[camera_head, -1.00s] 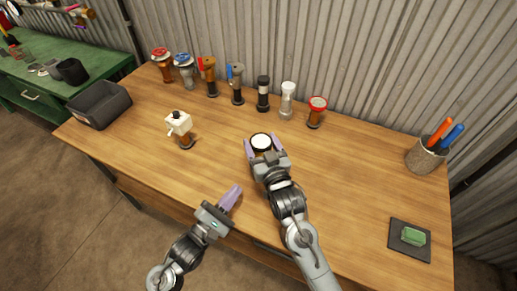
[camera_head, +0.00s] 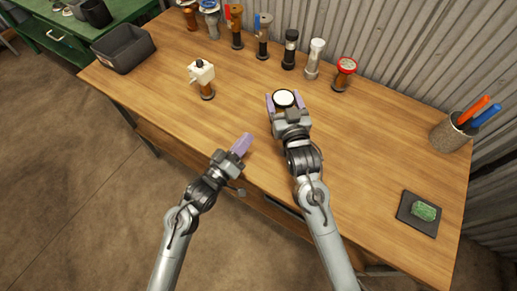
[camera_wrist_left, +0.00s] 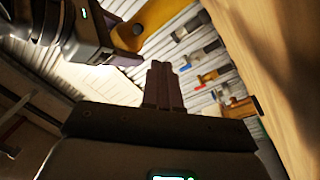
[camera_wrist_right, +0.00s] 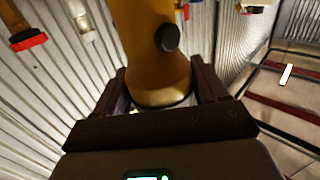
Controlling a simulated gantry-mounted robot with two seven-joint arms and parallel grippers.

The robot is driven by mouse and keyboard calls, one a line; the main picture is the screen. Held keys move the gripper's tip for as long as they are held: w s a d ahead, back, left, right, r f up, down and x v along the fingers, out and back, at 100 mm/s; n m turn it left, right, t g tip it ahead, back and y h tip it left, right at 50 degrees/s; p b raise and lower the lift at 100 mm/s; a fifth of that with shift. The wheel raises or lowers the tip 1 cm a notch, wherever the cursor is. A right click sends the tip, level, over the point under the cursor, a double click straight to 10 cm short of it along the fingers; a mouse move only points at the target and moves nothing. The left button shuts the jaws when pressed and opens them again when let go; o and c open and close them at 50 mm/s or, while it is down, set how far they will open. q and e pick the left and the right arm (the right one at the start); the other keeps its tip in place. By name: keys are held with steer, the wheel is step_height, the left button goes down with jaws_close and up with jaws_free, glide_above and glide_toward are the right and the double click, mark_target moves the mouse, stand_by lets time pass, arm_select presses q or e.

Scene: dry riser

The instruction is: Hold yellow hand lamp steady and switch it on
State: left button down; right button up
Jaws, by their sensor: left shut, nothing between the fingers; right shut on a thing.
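The yellow hand lamp shows in the right wrist view (camera_wrist_right: 150,40) as a rounded yellow body with a round black button (camera_wrist_right: 167,38) on its side. In the head view only its white, dark-rimmed round end (camera_head: 284,98) shows; the body is hidden below. My right gripper (camera_head: 285,101) is shut on the lamp, fingers on either side. My left gripper (camera_head: 245,141) is shut and empty, left of the lamp and nearer the bench front, apart from it. The left wrist view shows its closed fingers (camera_wrist_left: 160,72), with the yellow lamp (camera_wrist_left: 155,25) beyond.
A white-topped fitting (camera_head: 201,73) stands left of the lamp. Several fittings line the back, including a red-rimmed one (camera_head: 345,67). A dark bin (camera_head: 124,48) is at left, a pen cup (camera_head: 452,133) and green sponge (camera_head: 424,211) at right. The wooden bench (camera_head: 370,150) is clear between.

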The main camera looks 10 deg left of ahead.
arm_select(q)
steer(key=m, duration=0.4)
steer(key=shift+w+r+y, duration=0.1)
steer(key=shift+r+y, duration=0.1)
steer(key=shift+y, duration=0.2)
arm_select(e)
steer(key=shift+f, duration=0.1)
arm_select(q)
steer(key=m, duration=0.4)
steer(key=shift+w+r+y, duration=0.1)
steer(key=shift+r+y, duration=0.05)
steer(key=shift+y, duration=0.15)
steer(key=m, duration=0.3)
steer(key=shift+r+m+y, duration=0.15)
steer(key=shift+m+y, duration=0.25)
steer(key=m, duration=0.3)
steer(key=shift+r+m, duration=0.2)
steer(key=shift+m, duration=0.1)
steer(key=s+d+r+m+y, duration=0.15)
steer(key=s+d+m, duration=0.25)
steer(key=m, duration=0.5)
steer(key=x, duration=0.6)
steer(key=shift+d, duration=0.4)
steer(key=shift+w+d+f, duration=0.1)
steer(key=shift+w, duration=0.1)
steer(key=shift+x, duration=1.25)
